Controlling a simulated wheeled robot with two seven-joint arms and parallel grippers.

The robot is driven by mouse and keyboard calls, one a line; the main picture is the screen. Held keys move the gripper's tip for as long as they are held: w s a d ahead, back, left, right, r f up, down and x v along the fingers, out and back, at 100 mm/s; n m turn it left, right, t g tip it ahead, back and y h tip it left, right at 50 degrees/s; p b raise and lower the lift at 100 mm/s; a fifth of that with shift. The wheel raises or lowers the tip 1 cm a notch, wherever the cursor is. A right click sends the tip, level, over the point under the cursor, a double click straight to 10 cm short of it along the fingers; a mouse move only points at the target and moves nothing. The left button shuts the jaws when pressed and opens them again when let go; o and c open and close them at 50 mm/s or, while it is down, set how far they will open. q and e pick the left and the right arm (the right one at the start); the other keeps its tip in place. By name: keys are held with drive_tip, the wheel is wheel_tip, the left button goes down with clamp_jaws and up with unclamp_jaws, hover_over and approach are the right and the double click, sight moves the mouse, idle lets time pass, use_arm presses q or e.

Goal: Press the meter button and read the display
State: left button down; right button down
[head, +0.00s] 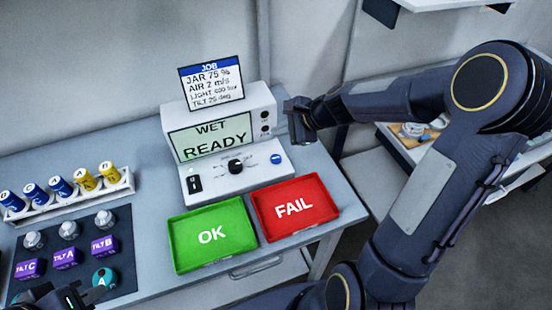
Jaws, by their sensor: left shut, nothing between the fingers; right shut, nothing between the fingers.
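The white meter (225,178) stands on the bench. Its green display (212,137) reads "WET" and "READY". On its sloped panel are a black dial knob (236,166), a black switch (195,183) and a small round blue button (277,158). My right gripper (287,104) is shut and empty, beside the meter's upper right edge, above and right of the blue button; whether it touches the housing is unclear. My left gripper (95,292) is shut and empty at the bottom left, near a teal round item (104,277), partly out of frame.
A job card (211,84) stands on top of the meter. A green OK tray (212,261) and a red FAIL tray (295,233) lie before it. At left are a rack (60,207) of blue and yellow cylinders and a dark mat (127,245) with purple TILT blocks and grey knobbed items.

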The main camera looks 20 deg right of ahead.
sight(280, 159)
wheel_tip(280, 159, down, 8)
drive_tip(key=b, duration=0.6)
drive_tip(key=shift+b, duration=0.35)
idle(1.3)
drive_tip(key=shift+f+b, duration=0.4)
drive_tip(key=shift+f+b, duration=0.45)
idle(0.6)
drive_tip(key=shift+r, duration=0.1)
drive_tip(key=shift+r+p, duration=0.75)
drive_tip(key=shift+p, duration=0.05)
wheel_tip(280, 159, up, 5)
drive_tip(key=p, duration=0.4)
drive_tip(key=shift+r+p, duration=0.1)
drive_tip(key=shift+p, duration=0.2)
